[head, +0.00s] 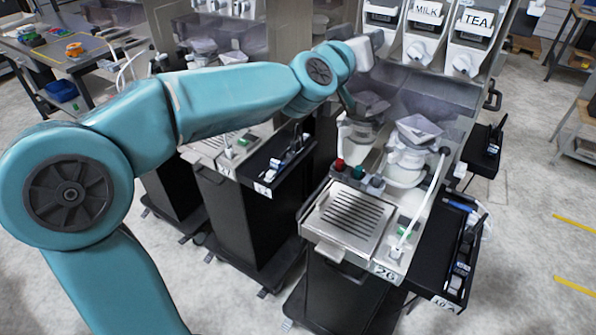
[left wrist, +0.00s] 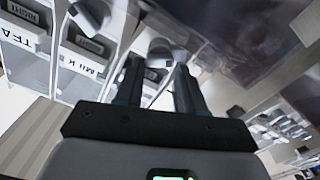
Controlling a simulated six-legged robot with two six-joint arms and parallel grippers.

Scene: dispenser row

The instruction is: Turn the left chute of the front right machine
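The front right machine (head: 352,222), marked 26, has a row of white chutes at its top. The MILK chute (head: 418,52) is in the middle and the TEA chute (head: 463,65) is on the right. In the left wrist view a grey-white chute knob (left wrist: 160,47) shows near the fingertips of my left gripper (left wrist: 158,72). The two fingers are apart, one on each side of it; I cannot tell whether they touch it. My right gripper is not in view.
Below the chutes are a drip grate, red and green knobs and white funnels (head: 419,128). A black side tray (head: 440,265) with tools hangs at the right. Another machine (head: 240,200) stands close on the left. The floor at the right is partly clear.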

